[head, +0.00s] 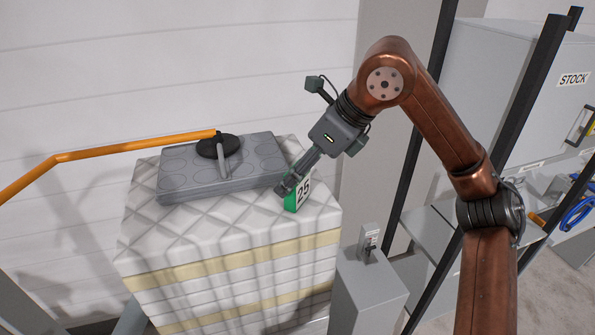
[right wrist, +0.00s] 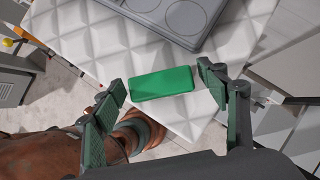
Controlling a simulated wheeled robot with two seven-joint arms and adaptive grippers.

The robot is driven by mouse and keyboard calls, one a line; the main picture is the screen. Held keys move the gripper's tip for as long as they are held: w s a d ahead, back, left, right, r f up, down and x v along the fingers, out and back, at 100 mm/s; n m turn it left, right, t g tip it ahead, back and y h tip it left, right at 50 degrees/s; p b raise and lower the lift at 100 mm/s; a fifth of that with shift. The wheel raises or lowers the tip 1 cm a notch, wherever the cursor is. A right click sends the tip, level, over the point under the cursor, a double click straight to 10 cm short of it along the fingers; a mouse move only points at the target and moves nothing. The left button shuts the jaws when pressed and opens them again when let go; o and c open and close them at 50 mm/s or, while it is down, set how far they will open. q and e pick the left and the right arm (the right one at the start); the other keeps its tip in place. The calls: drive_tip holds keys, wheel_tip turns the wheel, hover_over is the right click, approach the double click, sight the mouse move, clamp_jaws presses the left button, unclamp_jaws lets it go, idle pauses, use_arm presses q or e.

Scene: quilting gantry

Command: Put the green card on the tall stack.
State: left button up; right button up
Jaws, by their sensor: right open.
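The green card (head: 302,194), with a white face marked 25, stands on the quilted top of the tall white stack (head: 240,213), close to its right front edge. In the right wrist view the card shows as a green block (right wrist: 163,83) resting over the quilted surface (right wrist: 95,40). My right gripper (head: 284,189) is down at the card and open. Its two fingers (right wrist: 163,90) are spread on either side of the card, with a visible gap at each end. My left gripper is not in view.
A grey tray (head: 180,187) with round recesses lies on the stack's back part. An orange bar (head: 110,150) with a black disc (head: 210,147) reaches over it from the left. A grey pedestal (head: 366,290) and black-framed shelving stand to the right. Quilted top left of the card is clear.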

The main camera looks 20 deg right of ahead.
drive_tip(key=shift+w, duration=0.1)
drive_tip(key=shift+s+d+r, duration=0.15)
drive_tip(key=shift+s+r, duration=0.15)
drive_tip(key=shift+r, duration=0.05)
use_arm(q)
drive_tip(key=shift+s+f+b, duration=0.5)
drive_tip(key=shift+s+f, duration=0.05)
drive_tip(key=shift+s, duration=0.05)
use_arm(e)
drive_tip(key=v, duration=1.1)
drive_tip(key=shift+d, duration=0.1)
